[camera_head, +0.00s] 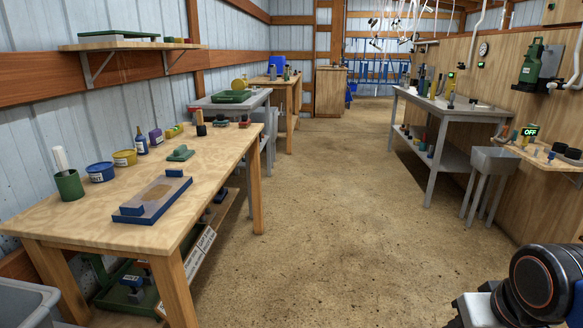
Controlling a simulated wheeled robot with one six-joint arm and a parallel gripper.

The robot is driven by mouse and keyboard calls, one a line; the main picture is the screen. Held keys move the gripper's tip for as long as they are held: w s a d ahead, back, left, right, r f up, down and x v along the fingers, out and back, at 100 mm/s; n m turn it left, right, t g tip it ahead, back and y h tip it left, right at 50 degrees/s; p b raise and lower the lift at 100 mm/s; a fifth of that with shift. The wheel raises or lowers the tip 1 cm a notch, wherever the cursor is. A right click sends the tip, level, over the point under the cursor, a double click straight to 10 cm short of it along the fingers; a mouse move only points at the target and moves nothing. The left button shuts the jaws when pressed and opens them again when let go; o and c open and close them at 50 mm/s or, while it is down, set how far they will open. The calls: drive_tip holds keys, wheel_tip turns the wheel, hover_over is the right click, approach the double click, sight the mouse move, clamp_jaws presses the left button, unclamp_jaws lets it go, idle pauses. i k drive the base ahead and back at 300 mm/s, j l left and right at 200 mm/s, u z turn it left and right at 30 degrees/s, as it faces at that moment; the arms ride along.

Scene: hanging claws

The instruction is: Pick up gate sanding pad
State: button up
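I cannot tell for sure which thing is the gate sanding pad. A small green block with a raised grip (180,154) lies on the near wooden workbench (88,222) at the left and could be it. A flat grey board with blue end blocks (152,200) lies nearer on the same bench top. Small red and green blocks (221,121) sit at the bench's far end.
The bench also holds a green cup (69,185), blue tin (100,172), yellow tin (124,158) and bottle (141,141). A metal table (450,110) and grey sink (494,160) stand at the right. The floor (315,210) between is clear.

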sight(220, 122)
drive_tip(key=i+l+u, duration=0.1)
drive_tip(key=i, duration=1.55)
